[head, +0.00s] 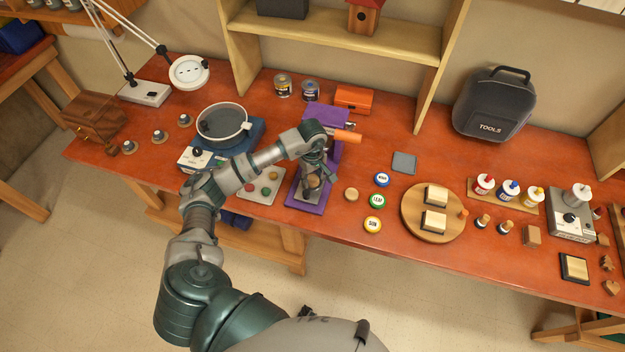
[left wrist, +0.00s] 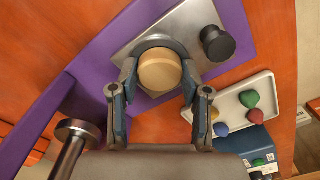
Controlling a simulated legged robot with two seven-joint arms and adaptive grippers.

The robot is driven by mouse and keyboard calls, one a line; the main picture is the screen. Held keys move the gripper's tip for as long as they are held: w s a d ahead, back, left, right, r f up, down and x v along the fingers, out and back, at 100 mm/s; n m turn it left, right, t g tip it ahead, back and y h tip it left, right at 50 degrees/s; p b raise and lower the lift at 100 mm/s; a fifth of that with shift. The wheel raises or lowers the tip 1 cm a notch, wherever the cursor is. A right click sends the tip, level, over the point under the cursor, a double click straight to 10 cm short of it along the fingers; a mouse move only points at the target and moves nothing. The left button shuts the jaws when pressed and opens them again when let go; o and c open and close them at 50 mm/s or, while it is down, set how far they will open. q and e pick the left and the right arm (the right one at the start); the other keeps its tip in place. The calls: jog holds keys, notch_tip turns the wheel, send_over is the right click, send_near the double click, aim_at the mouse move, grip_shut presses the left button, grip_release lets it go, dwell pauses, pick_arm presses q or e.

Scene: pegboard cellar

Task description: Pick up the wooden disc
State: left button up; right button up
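A pale round wooden disc (left wrist: 160,70) lies on the metal plate (left wrist: 200,28) of the purple press in the left wrist view. In the head view the disc is mostly hidden under my left gripper (head: 314,187). That gripper points down at the press base (head: 305,200), with one finger on each side of the disc. The fingers look apart and close to its edges; firm contact cannot be made out. Another small wooden disc (head: 351,195) lies on the bench to the right of the press. My right gripper is not in view.
The press's orange handle (head: 347,136) sticks out just behind my left gripper. A dark knob (left wrist: 217,43) stands beside the disc. A tray of coloured pieces (head: 261,187) is left of the press. Labelled round lids, including a green one (head: 377,201), lie to the right.

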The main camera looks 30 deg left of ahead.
pick_arm(q)
jog(key=shift+a, duration=0.15)
jog(key=shift+c, duration=0.9)
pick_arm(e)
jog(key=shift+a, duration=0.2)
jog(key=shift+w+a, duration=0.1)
